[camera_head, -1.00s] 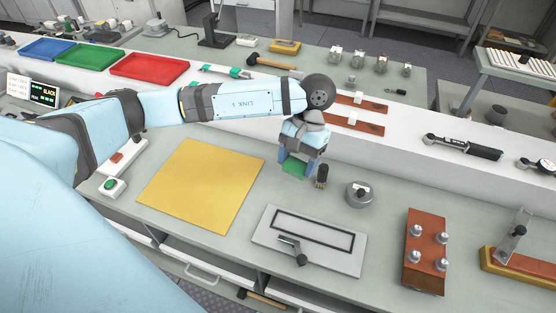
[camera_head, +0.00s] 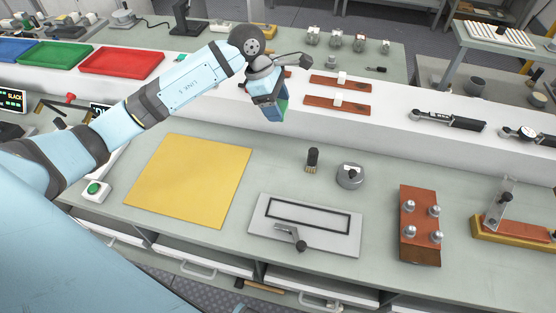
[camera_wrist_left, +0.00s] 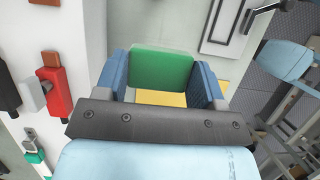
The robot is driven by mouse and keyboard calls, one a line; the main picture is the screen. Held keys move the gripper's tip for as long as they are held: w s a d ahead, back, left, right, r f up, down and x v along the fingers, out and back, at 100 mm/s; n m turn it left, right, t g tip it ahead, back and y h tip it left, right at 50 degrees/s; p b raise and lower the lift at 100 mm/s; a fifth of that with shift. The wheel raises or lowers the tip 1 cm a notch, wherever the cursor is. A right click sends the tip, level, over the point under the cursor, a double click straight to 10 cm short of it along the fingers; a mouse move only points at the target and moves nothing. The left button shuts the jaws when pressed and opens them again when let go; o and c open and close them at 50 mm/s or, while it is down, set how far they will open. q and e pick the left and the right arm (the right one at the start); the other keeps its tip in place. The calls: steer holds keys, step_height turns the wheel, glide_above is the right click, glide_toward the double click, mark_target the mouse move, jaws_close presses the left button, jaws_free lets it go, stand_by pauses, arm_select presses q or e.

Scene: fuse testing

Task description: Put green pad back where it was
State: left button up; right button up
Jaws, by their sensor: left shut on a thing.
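The green pad (camera_wrist_left: 162,69) is between the two blue fingers of my left gripper (camera_wrist_left: 163,80) in the left wrist view, with both fingers touching its sides. In the head view, the left gripper (camera_head: 270,110) is held in the air by the front edge of the raised white shelf, and a sliver of the green pad (camera_head: 283,108) shows at its fingers. The pad is clear of the bench. My right gripper is not in view.
A yellow mat (camera_head: 190,180) lies on the bench at left. A black brush (camera_head: 312,160), a round grey tin (camera_head: 350,177) and a grey plate with a black frame (camera_head: 305,225) stand to the right. Brown boards (camera_head: 337,104) lie on the white shelf. Bench between mat and brush is clear.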

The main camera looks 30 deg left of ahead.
arm_select(q)
steer(key=p, duration=0.2)
glide_above(281, 163)
steer(key=a, duration=0.1)
step_height(281, 163, down, 15)
steer(key=shift+s+a+r, duration=0.1)
steer(key=shift+s, duration=0.05)
step_height(281, 163, down, 4)
steer(key=shift+f, duration=0.35)
steer(key=shift+f, duration=0.15)
steer(key=o, duration=0.9)
